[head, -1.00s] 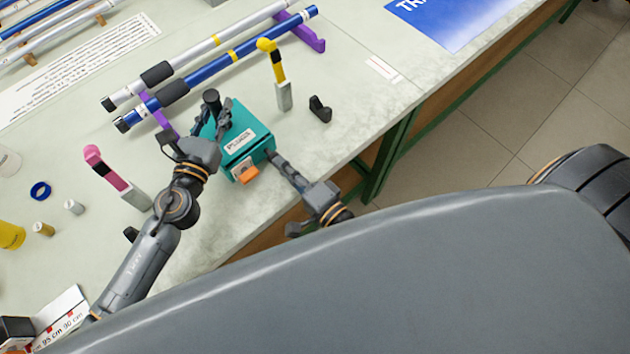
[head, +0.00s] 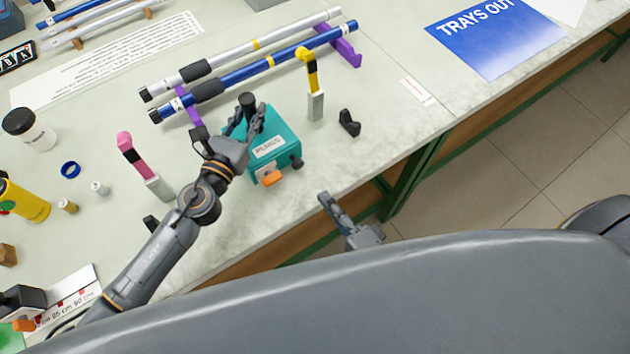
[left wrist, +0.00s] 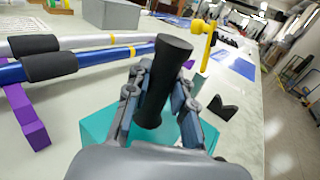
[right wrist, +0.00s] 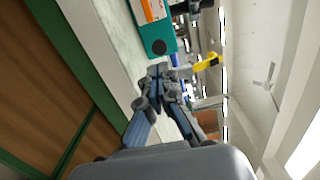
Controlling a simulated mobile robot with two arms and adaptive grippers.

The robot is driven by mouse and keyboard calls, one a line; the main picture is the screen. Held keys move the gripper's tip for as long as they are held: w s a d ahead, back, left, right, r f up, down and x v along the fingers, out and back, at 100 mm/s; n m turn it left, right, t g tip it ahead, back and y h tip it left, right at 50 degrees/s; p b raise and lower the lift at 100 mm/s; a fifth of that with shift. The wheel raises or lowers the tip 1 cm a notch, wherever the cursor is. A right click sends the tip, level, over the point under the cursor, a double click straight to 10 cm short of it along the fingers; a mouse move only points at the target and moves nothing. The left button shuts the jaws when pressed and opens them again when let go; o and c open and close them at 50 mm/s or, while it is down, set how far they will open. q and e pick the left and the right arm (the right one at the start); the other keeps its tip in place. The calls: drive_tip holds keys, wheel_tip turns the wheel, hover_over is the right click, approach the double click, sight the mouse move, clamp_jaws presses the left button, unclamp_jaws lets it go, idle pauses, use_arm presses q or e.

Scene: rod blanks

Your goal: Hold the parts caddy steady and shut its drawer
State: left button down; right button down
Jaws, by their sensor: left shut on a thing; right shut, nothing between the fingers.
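The teal parts caddy (head: 287,135) stands near the table's front edge, with a label on top and a black post handle (head: 247,103). My left gripper (head: 243,121) is shut on that post, clearly so in the left wrist view (left wrist: 160,95). The drawer's orange pull (head: 273,178) shows low on the caddy's front, close to the body; I cannot tell whether the drawer is fully flush. The pull also shows in the right wrist view (right wrist: 153,10), near a round black knob (right wrist: 158,46). My right gripper (head: 324,198) is shut, empty and apart from the caddy, by the table edge.
A yellow-topped tool (head: 312,85) and a black holder (head: 348,123) stand right of the caddy. A pink-topped tool (head: 140,165) stands left. Silver and blue rods (head: 270,62) lie on purple supports behind. The table right of the black holder is mostly clear.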

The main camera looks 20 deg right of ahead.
use_arm(q)
drive_tip(key=shift+w+a, duration=0.1)
drive_tip(key=shift+a, duration=0.05)
use_arm(e)
drive_tip(key=v, duration=0.5)
drive_tip(key=shift+s, duration=0.1)
use_arm(q)
drive_tip(key=c, duration=1.1)
unclamp_jaws()
drive_tip(key=shift+o, duration=0.2)
